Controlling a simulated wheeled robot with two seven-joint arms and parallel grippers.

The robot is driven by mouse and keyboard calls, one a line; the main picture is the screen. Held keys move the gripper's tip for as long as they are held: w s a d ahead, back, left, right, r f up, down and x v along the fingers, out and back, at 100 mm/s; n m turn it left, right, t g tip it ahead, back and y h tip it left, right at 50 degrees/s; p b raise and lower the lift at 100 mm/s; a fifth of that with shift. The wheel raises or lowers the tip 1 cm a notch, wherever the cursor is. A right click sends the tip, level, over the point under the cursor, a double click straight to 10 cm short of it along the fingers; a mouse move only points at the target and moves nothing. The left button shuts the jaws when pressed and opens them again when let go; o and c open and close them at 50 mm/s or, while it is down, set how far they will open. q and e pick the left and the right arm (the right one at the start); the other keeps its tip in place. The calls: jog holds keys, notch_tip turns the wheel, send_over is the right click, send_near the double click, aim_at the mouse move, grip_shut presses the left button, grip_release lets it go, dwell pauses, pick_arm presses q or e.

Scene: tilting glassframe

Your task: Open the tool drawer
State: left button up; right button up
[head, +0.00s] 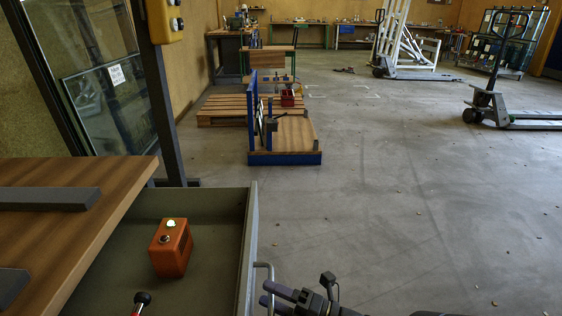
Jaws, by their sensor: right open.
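The grey tool drawer (250,230) stands out from beneath a wooden worktop (75,200) at the lower left, with its inside showing. Its thin metal handle (271,272) is on the drawer's right-hand face. In the drawer are an orange box (171,250) with a lit green top and a black-knobbed lever (142,298) at the bottom edge. My right gripper (266,294) is at the bottom centre, open, with its fingers pointing left close to the handle. I cannot tell whether they touch it. My left gripper is not in view.
Dark grey bars (48,197) lie on the worktop. A dark post with a yellow control box (165,20) rises behind the drawer. A blue-and-wood cart (285,157) and a pallet (222,110) stand farther back. A pallet jack (490,105) is at right.

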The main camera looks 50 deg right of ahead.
jog(key=p+v, duration=0.1)
jog(key=v, duration=0.8)
jog(key=shift+s, duration=0.25)
